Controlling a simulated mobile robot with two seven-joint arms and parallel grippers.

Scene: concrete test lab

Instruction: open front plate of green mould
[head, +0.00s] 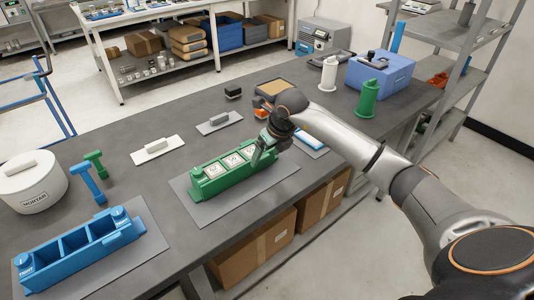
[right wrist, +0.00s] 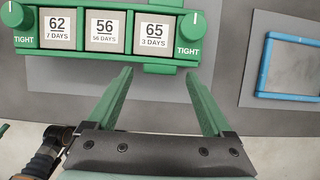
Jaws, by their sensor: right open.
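The green mould (head: 208,187) sits on a grey mat on the workbench, with three labelled light cubes in its compartments. In the right wrist view, its front plate (right wrist: 107,57) runs along the near side of the cubes, closed against the mould. A round green knob marked TIGHT stands at each end, the left knob (right wrist: 14,13) and the right knob (right wrist: 190,26). My right gripper (right wrist: 158,76) is open and empty, its fingers pointing at the right part of the mould; it also shows over the mould's right end in the head view (head: 261,156). My left gripper is not in view.
A blue mould (head: 75,250) with empty compartments lies front left, near a white MORTAR tub (head: 33,183). A blue-edged frame (right wrist: 262,68) lies right of the green mould. A green cylinder (head: 367,98) and blue box (head: 392,72) stand further right. The bench before the mould is clear.

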